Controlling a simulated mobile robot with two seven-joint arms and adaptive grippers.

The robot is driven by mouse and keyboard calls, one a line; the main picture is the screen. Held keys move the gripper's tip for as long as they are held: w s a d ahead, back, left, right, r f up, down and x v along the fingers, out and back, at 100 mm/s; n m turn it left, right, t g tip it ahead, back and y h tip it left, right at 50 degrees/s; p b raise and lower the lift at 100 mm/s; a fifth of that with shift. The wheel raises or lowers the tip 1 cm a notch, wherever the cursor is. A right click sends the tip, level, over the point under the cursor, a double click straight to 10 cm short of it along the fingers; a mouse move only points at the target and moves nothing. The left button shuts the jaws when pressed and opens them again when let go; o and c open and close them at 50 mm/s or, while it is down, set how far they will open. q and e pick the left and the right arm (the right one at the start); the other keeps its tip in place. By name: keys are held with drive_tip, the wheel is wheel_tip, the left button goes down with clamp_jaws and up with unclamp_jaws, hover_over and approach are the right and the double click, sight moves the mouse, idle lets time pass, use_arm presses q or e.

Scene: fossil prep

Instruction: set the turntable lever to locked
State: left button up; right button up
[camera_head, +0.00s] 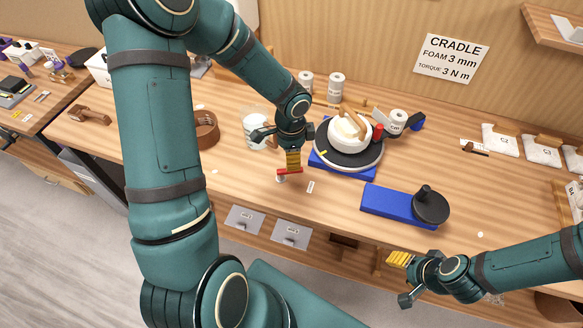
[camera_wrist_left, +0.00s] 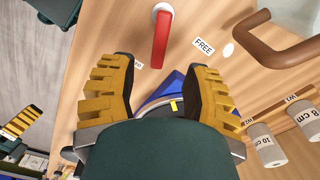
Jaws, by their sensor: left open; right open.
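The turntable (camera_head: 378,153) is a dark disc on a blue base, with a white bowl on top. Its red lever (camera_head: 289,171) sits on a white pivot on the bench, left of the base. In the left wrist view the red lever (camera_wrist_left: 160,42) points towards my fingers; a FREE label (camera_wrist_left: 203,46) is to its right and a small unreadable label (camera_wrist_left: 138,65) is beside its tip. My left gripper (camera_head: 292,160) is open above the lever; its fingers (camera_wrist_left: 160,92) hold nothing. My right gripper (camera_head: 400,278) is open and empty by the bench's front edge.
A blue block with a black round part (camera_head: 431,205) lies right of the turntable. A white cup (camera_head: 255,130) and a brown ring (camera_head: 206,131) stand left of my left gripper. White jars (camera_head: 336,88) stand behind. The bench front between lever and blue block is mostly clear.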

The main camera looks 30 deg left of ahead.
use_arm(q)
wheel_tip(320, 180, down, 6)
drive_tip(key=shift+f+b, duration=0.1)
drive_tip(key=shift+b, duration=0.2)
drive_tip(key=shift+s, duration=0.1)
clamp_jaws()
